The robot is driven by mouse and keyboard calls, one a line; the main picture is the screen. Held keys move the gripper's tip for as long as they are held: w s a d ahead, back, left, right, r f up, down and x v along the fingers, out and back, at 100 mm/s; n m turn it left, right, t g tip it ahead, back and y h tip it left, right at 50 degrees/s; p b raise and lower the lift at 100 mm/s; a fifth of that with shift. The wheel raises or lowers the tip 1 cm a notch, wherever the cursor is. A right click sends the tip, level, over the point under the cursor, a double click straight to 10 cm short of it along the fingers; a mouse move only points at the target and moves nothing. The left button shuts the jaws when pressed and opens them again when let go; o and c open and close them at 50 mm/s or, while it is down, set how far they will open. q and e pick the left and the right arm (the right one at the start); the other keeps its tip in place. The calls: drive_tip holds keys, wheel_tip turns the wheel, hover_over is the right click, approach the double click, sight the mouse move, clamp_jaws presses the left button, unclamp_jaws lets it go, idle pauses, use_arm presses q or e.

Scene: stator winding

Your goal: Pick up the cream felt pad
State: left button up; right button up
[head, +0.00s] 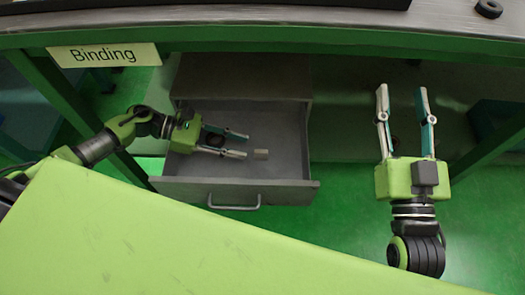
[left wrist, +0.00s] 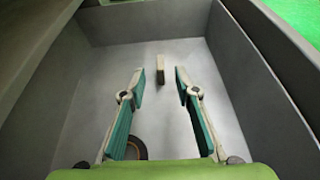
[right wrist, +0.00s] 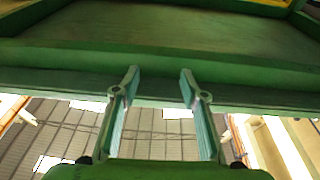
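The cream felt pad (head: 261,154) is a small pale block inside the open grey drawer (head: 235,190). In the left wrist view the pad (left wrist: 161,69) stands on the drawer floor, just beyond my fingertips and roughly centred between them. My left gripper (head: 246,145) reaches into the drawer and is open and empty; it also shows in the left wrist view (left wrist: 160,75). My right gripper (head: 402,92) is open and empty, raised to the right of the drawer and pointing at the bench. In the right wrist view (right wrist: 159,80) nothing lies between its fingers.
A dark ring (left wrist: 136,147) lies in the drawer, partly hidden under my left gripper. The drawer walls stand close around the gripper. The bench edge (head: 300,32) with a "Binding" sign (head: 104,55) runs above. A black ring (head: 489,8) lies on the bench top.

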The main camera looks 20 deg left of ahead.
sight(257, 151)
use_arm(q)
drive_tip(key=b+x, duration=0.1)
drive_tip(key=x, duration=0.6)
use_arm(e)
wheel_tip(257, 151, up, 6)
drive_tip(key=s+t+y, duration=0.1)
drive_tip(key=s+t, duration=0.1)
drive_tip(key=t, duration=0.1)
drive_tip(key=shift+s, duration=0.3)
use_arm(q)
drive_tip(key=shift+c, duration=0.3)
drive_tip(key=c, duration=0.8)
